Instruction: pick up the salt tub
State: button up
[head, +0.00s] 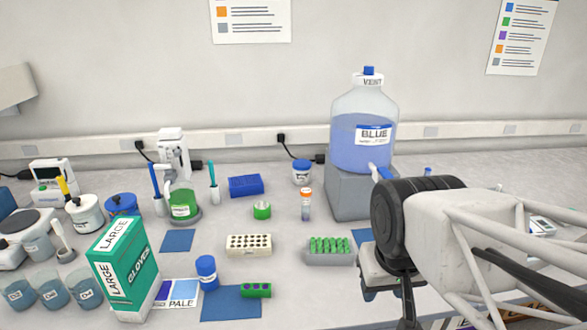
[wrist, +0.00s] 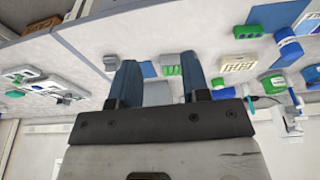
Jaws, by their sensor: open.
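I cannot read any label as salt, so I cannot tell for sure which tub is the salt tub. A small white tub with a blue lid (head: 302,172) stands at the back, left of the big blue bottle. A white tub with a dark lid and a yellow handle (head: 84,215) stands at the left, beside a blue-topped container (head: 122,205). My gripper (wrist: 163,80) is open, with nothing held between its fingers. In the head view it is at the lower right, partly hidden by my arm, well away from these tubs.
The large blue bottle (head: 364,138) stands on a grey block (head: 348,192) near my arm. A rack of green-capped tubes (head: 329,248), a white rack (head: 249,245), a blue jar (head: 207,272) and a tall glove box (head: 124,268) occupy the bench. Some bench shows between them.

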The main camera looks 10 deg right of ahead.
dwell(0.5)
jog(key=o, duration=1.1)
jog(key=n+t+h, duration=0.3)
jog(key=n+h, duration=0.6)
jog(key=n, duration=1)
send_over(295, 168)
jog(key=s+d, duration=0.4)
jog(key=s, duration=1.4)
notch_tip(295, 168, down, 4)
jog(key=w+a+f+n+t, duration=0.1)
jog(key=w+a+f+n, duration=0.1)
jog(key=w, duration=0.3)
jog(key=w+a+f+n+t, duration=0.1)
jog(key=w+a+f+n, duration=0.1)
jog(key=w+a+f, duration=0.1)
jog(key=w+a+f+n+t+h, duration=0.1)
jog(key=w+a+f+n, duration=0.1)
jog(key=w, duration=0.5)
jog(key=shift+w+a+f+n, duration=0.1)
jog(key=shift+f+n, duration=0.2)
jog(key=shift+f, duration=0.3)
jog(key=shift+w+a+f+n, duration=0.1)
jog(key=shift+f+n, duration=0.2)
jog(key=shift+f, duration=0.3)
